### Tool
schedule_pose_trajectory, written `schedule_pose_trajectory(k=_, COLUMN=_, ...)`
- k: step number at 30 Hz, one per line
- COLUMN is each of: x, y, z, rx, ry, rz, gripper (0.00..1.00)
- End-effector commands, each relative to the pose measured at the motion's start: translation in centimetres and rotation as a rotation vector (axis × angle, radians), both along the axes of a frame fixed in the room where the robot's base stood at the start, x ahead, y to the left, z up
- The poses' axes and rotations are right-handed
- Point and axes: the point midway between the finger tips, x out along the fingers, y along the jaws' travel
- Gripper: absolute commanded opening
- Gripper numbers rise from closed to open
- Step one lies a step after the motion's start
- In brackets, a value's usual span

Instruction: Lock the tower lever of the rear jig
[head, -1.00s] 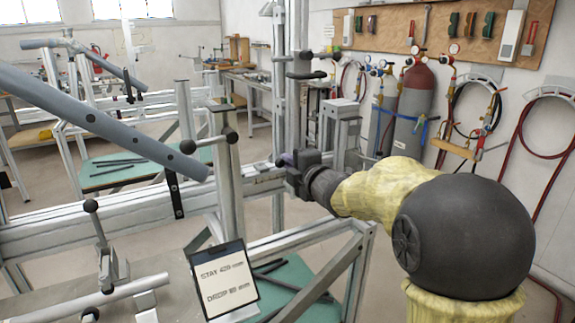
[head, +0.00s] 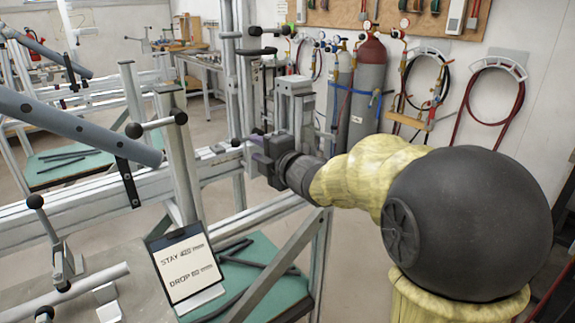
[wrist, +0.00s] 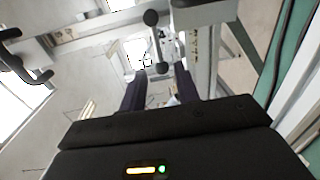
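My gripper (head: 258,152) is at the end of my yellow-sleeved arm, beside the posts at the right end of the jig's long rail. In the wrist view its two dark fingers (wrist: 160,88) stand apart with a gap between them. A lever with black ball ends (wrist: 157,42) shows ahead of that gap; I see no grip on it. In the head view, a lever with a black end (head: 258,52) sticks out right from the tall metal tower (head: 235,85), above my gripper. Another ball-ended lever (head: 157,124) is on the nearer post. I cannot tell which lever the wrist view shows.
A thick grey tube (head: 75,126) slopes across the left. A clamp with a ball handle (head: 45,220) and a sign reading STAY and DROP (head: 186,265) stand in front. Gas cylinders (head: 367,90) and hoses are at the back wall. Diagonal frame bars lie below my arm.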

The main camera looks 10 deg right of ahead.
Motion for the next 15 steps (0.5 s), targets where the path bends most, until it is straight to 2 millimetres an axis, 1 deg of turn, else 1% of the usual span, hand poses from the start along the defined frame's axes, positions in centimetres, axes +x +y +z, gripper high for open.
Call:
schedule_pose_trajectory(k=1, x=-1.0, y=-0.6, z=0.2, rx=-0.001, ry=-0.001, rz=-0.003, gripper=0.32)
schedule_pose_trajectory(k=9, x=-5.7, y=-3.1, z=0.5, rx=0.0, ry=0.0, rz=-0.003, gripper=0.32)
schedule_pose_trajectory(k=12, x=-7.4, y=-4.0, z=0.6, rx=-0.001, ry=-0.001, rz=-0.002, gripper=0.32)
schedule_pose_trajectory(k=15, x=-8.8, y=-4.7, z=0.7, rx=-0.001, ry=0.001, rz=-0.002, gripper=0.32)
